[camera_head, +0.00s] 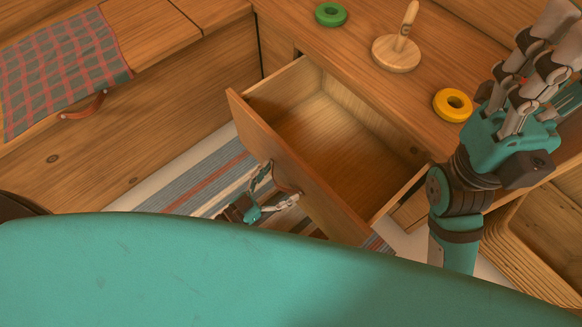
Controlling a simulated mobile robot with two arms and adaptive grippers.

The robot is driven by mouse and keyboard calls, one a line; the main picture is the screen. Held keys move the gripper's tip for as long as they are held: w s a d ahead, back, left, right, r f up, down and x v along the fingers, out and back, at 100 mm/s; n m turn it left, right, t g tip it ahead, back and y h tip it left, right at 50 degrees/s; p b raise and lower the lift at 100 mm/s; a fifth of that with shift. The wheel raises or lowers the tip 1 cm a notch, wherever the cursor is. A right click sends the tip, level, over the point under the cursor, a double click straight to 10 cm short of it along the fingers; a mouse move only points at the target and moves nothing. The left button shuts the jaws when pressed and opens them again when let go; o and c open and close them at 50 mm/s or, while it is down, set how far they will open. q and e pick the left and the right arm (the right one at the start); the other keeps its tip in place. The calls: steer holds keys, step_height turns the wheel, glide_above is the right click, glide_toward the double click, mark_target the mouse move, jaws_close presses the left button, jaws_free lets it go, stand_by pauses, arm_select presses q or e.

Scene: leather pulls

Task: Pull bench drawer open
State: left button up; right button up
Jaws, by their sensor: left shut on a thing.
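The bench drawer (290,165) is pulled well out of the wooden bench (370,75), and its inside is empty. Its front board faces the lower left. My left gripper (273,185) is at the outer face of that board, shut on the brown leather pull (286,188), which is partly hidden by the fingers. My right gripper (557,48) is raised at the upper right, above the bench top. Its fingers are apart and hold nothing visible.
On the bench top are a green ring (331,14), a yellow ring (453,105) and a wooden peg stand (396,53). A chest with a plaid cloth (65,70) and leather pull (84,107) stands left. A striped rug (200,180) lies beneath. A wooden tray (510,262) is lower right.

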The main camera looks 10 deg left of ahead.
arm_select(q)
steer(key=shift+s+a, duration=0.3)
steer(key=shift+a, duration=0.05)
steer(key=o, duration=1.4)
steer(key=v, duration=1.2)
